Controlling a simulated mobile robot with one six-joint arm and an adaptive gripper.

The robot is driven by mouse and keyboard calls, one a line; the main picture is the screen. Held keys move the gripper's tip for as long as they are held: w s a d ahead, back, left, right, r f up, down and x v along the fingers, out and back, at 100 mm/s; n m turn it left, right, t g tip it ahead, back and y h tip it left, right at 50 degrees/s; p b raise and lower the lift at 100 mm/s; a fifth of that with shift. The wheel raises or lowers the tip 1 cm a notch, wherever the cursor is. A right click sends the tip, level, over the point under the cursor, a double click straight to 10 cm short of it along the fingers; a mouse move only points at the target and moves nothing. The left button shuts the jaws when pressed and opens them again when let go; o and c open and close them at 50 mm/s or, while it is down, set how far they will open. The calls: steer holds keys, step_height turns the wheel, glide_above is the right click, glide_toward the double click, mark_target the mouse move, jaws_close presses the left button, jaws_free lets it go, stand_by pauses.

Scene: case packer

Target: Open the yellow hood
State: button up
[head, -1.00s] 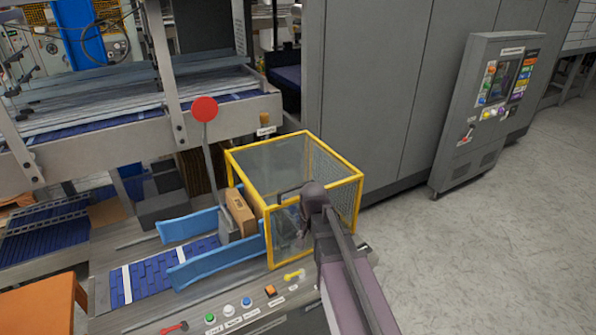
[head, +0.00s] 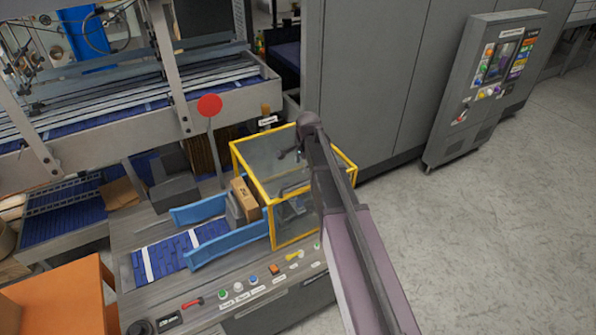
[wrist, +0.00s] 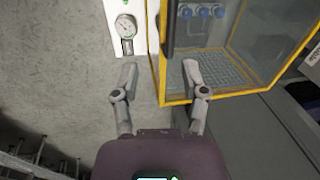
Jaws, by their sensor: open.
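The yellow hood (head: 252,186) is a clear-panelled box with a yellow frame, sitting down over the right end of the conveyor. My arm crosses in front of its right side and hides part of it. A dark bar handle (head: 292,190) shows at its front. In the wrist view the hood's yellow frame (wrist: 235,96) lies beyond and right of my gripper (wrist: 160,76). The gripper is open and empty. A dark upright bar (wrist: 167,28), apparently the handle, shows beyond the gap between the fingers. I cannot tell its distance from them.
A cardboard box (head: 243,198) stands between blue side guides (head: 228,246) at the hood's left. A red round paddle (head: 210,105) rises behind. Buttons line the front panel (head: 238,287). A grey cabinet (head: 385,70) stands behind; open floor (head: 510,220) lies right.

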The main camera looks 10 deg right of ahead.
mark_target(298, 182)
steer(key=shift+w+r+m+p, duration=0.45)
steer(key=shift+w+r, duration=0.3)
steer(key=shift+r, duration=0.2)
steer(key=shift+f, duration=0.25)
steer(key=f+b, duration=0.4)
steer(key=w+f+b, duration=0.1)
steer(key=f+b, duration=0.3)
steer(key=b, duration=0.1)
steer(key=w+f+b, duration=0.1)
steer(key=f+b, duration=0.3)
steer(key=f, duration=0.1)
steer(key=shift+w+a, duration=0.25)
steer(key=shift+a, duration=0.15)
steer(key=shift+c, duration=0.2)
jaws_close()
steer(key=shift+d, duration=0.2)
steer(key=shift+a, duration=0.15)
